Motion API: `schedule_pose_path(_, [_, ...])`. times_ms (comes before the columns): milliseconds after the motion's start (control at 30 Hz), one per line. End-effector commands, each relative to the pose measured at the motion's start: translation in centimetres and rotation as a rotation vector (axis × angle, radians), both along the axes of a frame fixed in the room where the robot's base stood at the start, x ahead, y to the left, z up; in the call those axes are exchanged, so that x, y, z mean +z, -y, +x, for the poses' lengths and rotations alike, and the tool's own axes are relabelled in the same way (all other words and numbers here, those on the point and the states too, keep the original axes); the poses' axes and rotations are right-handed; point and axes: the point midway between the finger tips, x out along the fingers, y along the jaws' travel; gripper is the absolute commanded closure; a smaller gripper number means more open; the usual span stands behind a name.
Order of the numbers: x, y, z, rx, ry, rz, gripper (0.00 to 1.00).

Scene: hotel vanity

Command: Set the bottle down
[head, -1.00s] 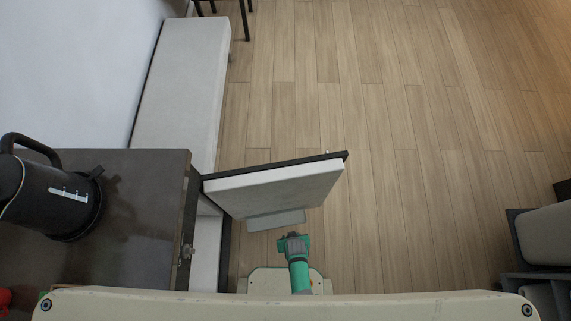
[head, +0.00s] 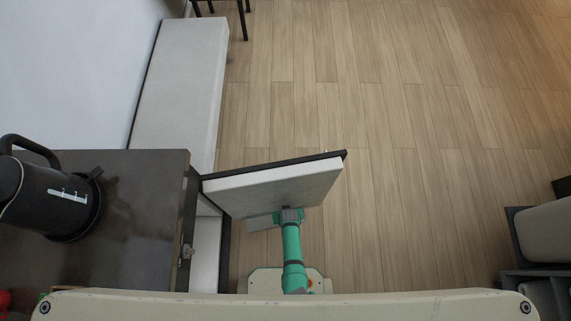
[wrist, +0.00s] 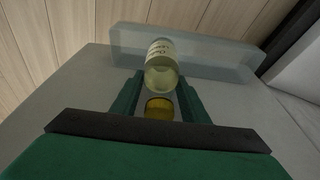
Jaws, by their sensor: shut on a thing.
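The bottle (wrist: 161,70) is in the wrist view, pale yellow with a printed label and an amber part nearer my gripper. My gripper (wrist: 159,96) has its two green fingers on either side of it and is shut on it. The bottle's label end is at the translucent shelf (wrist: 215,55) on the inner side of the open door; I cannot tell whether it touches the shelf. In the head view my gripper (head: 289,215) is at the door's inner face, beside the shelf (head: 258,222), and the bottle cannot be made out.
The open door (head: 270,190) stands out from the dark cabinet (head: 140,215) at left. A black kettle (head: 45,200) is on the cabinet top. A pale bench (head: 180,85) runs along the wall. The wooden floor to the right is largely clear.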

Motion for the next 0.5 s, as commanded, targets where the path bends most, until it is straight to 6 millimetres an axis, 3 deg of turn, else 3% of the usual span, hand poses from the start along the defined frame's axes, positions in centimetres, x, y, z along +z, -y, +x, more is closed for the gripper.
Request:
schedule_pose_path(233, [-2.6, -0.3, 0.0, 0.004, -0.001, 0.002, 0.97])
schedule_pose_path(500, [-3.2, -0.3, 0.4, 0.005, 0.0, 0.001, 0.97])
